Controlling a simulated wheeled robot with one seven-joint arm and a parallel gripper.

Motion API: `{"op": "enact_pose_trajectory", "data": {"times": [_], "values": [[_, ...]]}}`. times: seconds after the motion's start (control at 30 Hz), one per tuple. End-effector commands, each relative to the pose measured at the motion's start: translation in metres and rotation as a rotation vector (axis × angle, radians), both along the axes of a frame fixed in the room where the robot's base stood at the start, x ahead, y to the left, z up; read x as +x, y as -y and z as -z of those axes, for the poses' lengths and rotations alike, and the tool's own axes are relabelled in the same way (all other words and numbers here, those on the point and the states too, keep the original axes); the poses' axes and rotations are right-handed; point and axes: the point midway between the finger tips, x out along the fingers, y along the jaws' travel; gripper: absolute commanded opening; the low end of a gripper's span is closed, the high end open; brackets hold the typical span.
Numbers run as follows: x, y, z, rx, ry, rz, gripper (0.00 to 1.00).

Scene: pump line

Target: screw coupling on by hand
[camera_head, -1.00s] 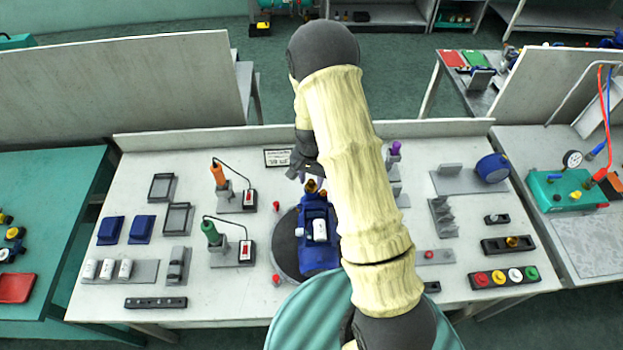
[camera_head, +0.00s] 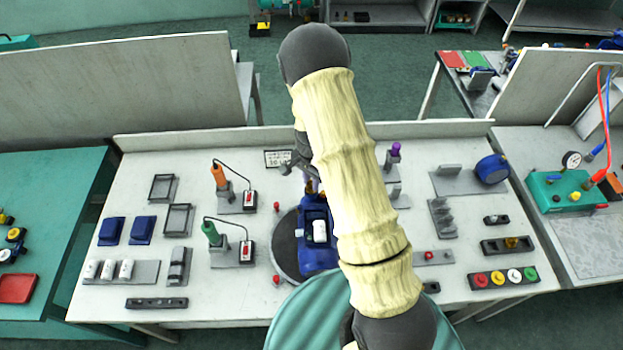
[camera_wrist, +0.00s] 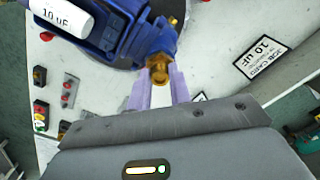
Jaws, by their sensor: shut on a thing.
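The blue pump (camera_head: 318,238) stands on the dark round turntable (camera_head: 285,262) in the middle of the bench, with a white capacitor marked 10 uF (camera_wrist: 62,17) on it. In the wrist view the brass coupling (camera_wrist: 158,72) is at the end of the pump's blue outlet, between the purple fingertips of my gripper (camera_wrist: 157,84). The gripper is shut on the coupling. In the head view my arm hides most of the coupling and the pump's right side. I cannot tell how far the coupling is threaded on.
A job card (camera_wrist: 262,57) reading 10 uF stands behind the pump. Two powered screwdrivers, orange (camera_head: 218,177) and green (camera_head: 211,233), stand in holders at left. A button strip (camera_head: 504,277) and a blue round part (camera_head: 492,168) are at right. Small red-topped pegs stand beside the turntable.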

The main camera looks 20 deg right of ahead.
Motion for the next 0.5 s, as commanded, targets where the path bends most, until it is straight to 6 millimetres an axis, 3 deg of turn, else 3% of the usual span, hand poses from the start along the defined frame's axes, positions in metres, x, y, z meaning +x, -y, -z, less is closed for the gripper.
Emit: {"op": "enact_pose_trajectory", "data": {"times": [0.17,0.4,0.5], "values": [[-0.0002,0.0000,-0.0002,-0.001,-0.001,0.015,0.00],[-0.0004,0.0003,-0.0013,-0.002,-0.001,0.274,0.00],[-0.0002,0.0003,0.0002,-0.001,-0.001,0.302,0.00]]}}
